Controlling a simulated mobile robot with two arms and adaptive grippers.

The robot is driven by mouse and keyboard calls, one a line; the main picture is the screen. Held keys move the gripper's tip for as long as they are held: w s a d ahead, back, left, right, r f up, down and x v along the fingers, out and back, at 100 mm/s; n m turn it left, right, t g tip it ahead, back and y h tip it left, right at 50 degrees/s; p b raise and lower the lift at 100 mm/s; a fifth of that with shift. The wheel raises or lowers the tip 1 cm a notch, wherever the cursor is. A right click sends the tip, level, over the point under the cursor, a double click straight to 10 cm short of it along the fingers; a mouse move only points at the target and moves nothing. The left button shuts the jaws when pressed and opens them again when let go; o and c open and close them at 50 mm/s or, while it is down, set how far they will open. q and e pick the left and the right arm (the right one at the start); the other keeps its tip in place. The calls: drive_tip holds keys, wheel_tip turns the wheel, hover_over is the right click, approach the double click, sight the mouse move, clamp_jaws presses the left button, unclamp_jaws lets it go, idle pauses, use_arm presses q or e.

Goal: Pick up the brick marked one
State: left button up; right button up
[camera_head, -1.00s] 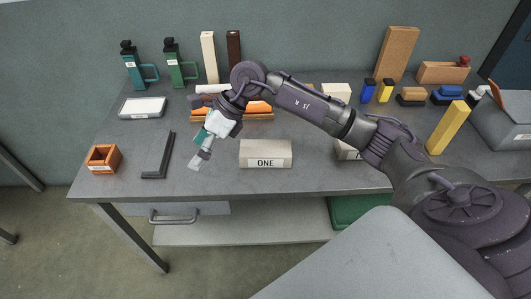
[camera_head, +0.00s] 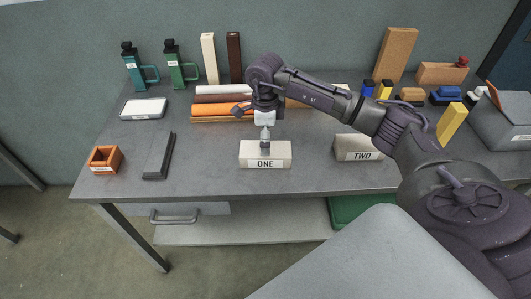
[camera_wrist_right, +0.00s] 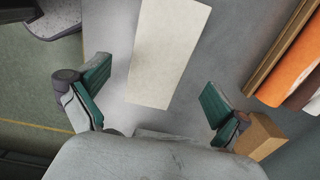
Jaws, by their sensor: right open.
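The brick marked ONE (camera_head: 280,152) is a pale block lying flat near the front middle of the bench. Its label faces the front edge. My right gripper (camera_head: 265,143) points down directly above it in the head view, and its lower end overlaps the brick's top there. In the right wrist view the pale brick (camera_wrist_right: 168,55) lies lengthwise between the two spread green-padded fingers of the gripper (camera_wrist_right: 154,90), with a gap on both sides. The fingers are open and hold nothing. Whether the tips are level with the brick is unclear. My left gripper is not in view.
A similar brick marked TWO (camera_head: 358,148) lies to the right. A dark angle piece (camera_head: 158,156) and an orange box (camera_head: 104,159) are left. Orange and pale rolls (camera_head: 222,108) lie behind. Bench is clear around the brick's front and left.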

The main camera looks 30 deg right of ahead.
wheel_tip(320, 180, down, 5)
drive_tip(key=shift+p, duration=0.65)
drive_tip(key=c, duration=1.5)
drive_tip(key=shift+r, duration=0.1)
drive_tip(key=shift+c, duration=0.3)
drive_tip(key=shift+r, duration=0.1)
